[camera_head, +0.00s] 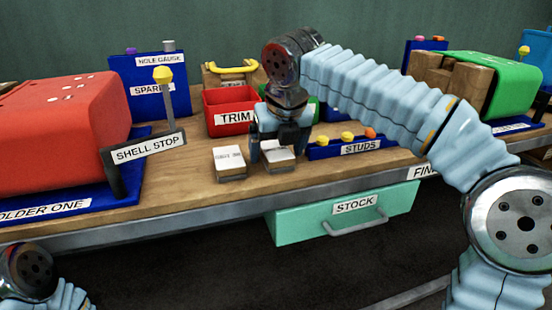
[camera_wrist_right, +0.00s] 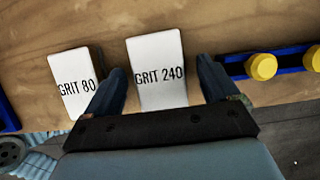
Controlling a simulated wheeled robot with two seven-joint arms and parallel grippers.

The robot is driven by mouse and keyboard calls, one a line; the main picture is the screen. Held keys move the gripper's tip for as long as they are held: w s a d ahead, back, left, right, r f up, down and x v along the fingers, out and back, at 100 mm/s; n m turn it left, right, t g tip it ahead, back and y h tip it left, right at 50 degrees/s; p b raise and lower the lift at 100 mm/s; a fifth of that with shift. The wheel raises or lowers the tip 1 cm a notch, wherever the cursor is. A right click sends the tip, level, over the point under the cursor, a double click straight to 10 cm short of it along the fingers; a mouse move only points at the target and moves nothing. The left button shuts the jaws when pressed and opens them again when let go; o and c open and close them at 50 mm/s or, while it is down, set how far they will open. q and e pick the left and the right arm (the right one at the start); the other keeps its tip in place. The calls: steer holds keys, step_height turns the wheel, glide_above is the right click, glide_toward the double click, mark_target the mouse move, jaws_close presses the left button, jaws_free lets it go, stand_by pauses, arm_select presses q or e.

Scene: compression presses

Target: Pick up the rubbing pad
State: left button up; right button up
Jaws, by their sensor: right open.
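Two small pads with white labelled tops lie side by side on the wooden bench. In the right wrist view the left one reads GRIT 80 (camera_wrist_right: 74,82) and the right one reads GRIT 240 (camera_wrist_right: 158,72). In the head view they are the left pad (camera_head: 229,158) and the right pad (camera_head: 278,154). My right gripper (camera_head: 277,148) is open over the GRIT 240 pad. Its dark fingers (camera_wrist_right: 160,74) lie on either side of that pad in the wrist view; the left finger is between the two pads. I cannot tell whether they touch. My left gripper is out of view.
A blue STUDS rack (camera_head: 350,147) with yellow and orange knobs stands close on the right. A red TRIM bin (camera_head: 230,107) is behind. The SHELL STOP sign (camera_head: 146,147) and red press (camera_head: 60,130) are left. A green STOCK drawer (camera_head: 290,222) hangs below the bench edge.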

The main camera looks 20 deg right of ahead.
steer(key=c, duration=1.2)
steer(key=shift+o, duration=0.2)
